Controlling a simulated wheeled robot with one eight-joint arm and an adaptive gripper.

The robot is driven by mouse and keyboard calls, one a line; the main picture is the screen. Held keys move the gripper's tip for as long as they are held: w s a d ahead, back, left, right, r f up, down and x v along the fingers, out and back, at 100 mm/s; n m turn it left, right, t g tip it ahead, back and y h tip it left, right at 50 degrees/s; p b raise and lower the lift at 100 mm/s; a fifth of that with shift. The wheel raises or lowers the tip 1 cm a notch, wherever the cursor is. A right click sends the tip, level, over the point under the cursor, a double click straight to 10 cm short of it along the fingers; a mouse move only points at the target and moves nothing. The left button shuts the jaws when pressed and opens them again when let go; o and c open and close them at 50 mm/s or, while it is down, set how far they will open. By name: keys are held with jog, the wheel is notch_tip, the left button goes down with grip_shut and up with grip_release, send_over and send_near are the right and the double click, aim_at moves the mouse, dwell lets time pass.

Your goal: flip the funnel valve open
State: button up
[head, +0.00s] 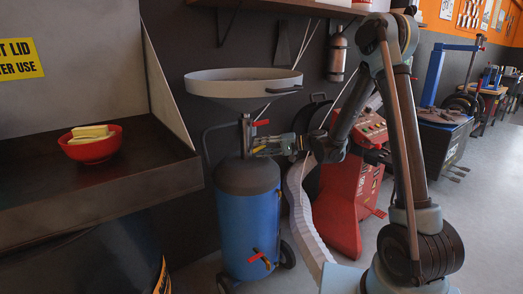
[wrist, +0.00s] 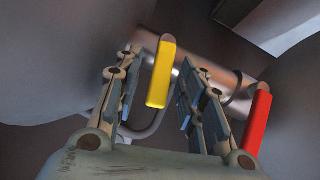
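The wide grey funnel (head: 243,84) stands on a neck above a blue tank (head: 250,225). A red lever handle (head: 262,122) sticks out at the neck, just above my gripper (head: 254,146). In the wrist view my gripper (wrist: 160,62) is open. A yellow lever handle (wrist: 161,72) shows between its two fingers, with visible gaps on both sides. A red handle (wrist: 257,120) lies to the right, outside the right finger. A metal pipe runs behind both handles. No label shows which lever is the funnel valve. Contact with the yellow handle is not visible.
A second red valve handle (head: 258,257) is low on the tank. A grey bench (head: 95,200) with a red bowl (head: 91,146) stands at left. A red machine (head: 350,190) and a pale hose (head: 303,215) are right of the tank.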

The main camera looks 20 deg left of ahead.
jog(key=v, duration=1.1)
jog(key=shift+d, duration=0.15)
jog(key=shift+f, duration=0.1)
